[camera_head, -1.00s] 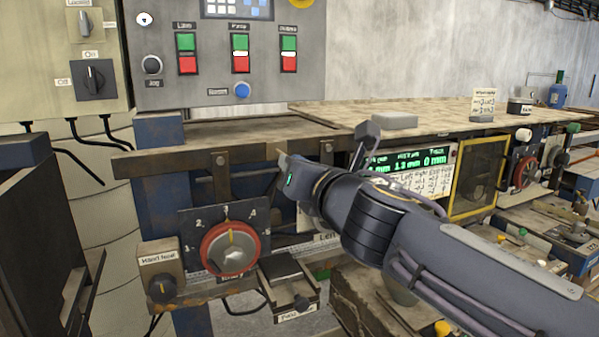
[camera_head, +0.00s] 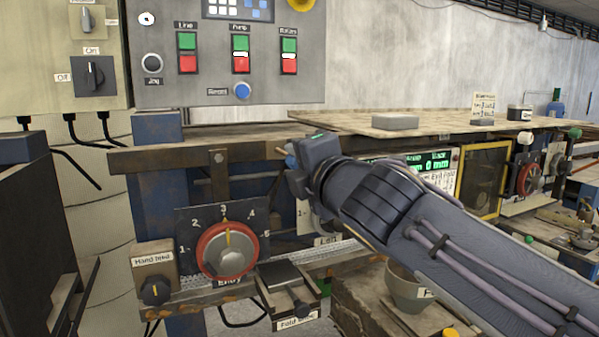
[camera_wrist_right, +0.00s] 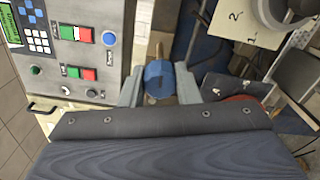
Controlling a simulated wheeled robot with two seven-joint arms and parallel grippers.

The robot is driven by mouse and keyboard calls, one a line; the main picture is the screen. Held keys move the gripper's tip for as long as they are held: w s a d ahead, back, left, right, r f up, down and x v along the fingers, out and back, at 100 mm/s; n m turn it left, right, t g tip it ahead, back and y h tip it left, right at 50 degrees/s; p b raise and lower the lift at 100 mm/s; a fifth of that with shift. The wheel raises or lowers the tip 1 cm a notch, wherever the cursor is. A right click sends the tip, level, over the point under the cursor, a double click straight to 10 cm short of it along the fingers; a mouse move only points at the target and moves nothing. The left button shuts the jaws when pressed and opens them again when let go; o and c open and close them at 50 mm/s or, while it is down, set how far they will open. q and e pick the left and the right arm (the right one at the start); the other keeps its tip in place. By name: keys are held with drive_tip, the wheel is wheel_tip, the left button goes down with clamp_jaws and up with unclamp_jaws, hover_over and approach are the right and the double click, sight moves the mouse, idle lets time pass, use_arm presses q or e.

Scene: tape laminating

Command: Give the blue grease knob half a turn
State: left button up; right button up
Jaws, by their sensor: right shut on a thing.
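The blue grease knob (camera_wrist_right: 159,76) sits between the two fingers of my right gripper (camera_wrist_right: 158,88) in the right wrist view. The fingers are shut on its sides. In the head view my right gripper (camera_head: 292,160) is at the front edge of the worktop, right of the red-ringed dial. Only a small bluish bit of the knob (camera_head: 289,161) shows there; the gripper hides the rest. My left gripper is not in view.
The red-ringed dial (camera_head: 228,250) and hand feed box (camera_head: 155,275) are at lower left. The grey button panel (camera_head: 215,75) is above, with a blue button (camera_head: 242,90). A grey block (camera_head: 395,121) lies on the worktop (camera_head: 345,120).

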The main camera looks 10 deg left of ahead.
drive_tip(key=m+b, duration=0.1)
drive_tip(key=m, duration=0.1)
drive_tip(key=m+b, duration=0.2)
drive_tip(key=m, duration=0.1)
drive_tip(key=shift+f+m, duration=0.2)
drive_tip(key=shift+m, duration=0.1)
drive_tip(key=m+b, duration=0.2)
drive_tip(key=m, duration=0.2)
drive_tip(key=shift+m, duration=0.3)
drive_tip(key=m+b, duration=0.1)
drive_tip(key=m, duration=0.3)
drive_tip(key=shift+b, duration=0.35)
drive_tip(key=shift+m+b, duration=0.6)
drive_tip(key=shift+m, duration=1.9)
drive_tip(key=shift+r, duration=0.1)
drive_tip(key=o, duration=1)
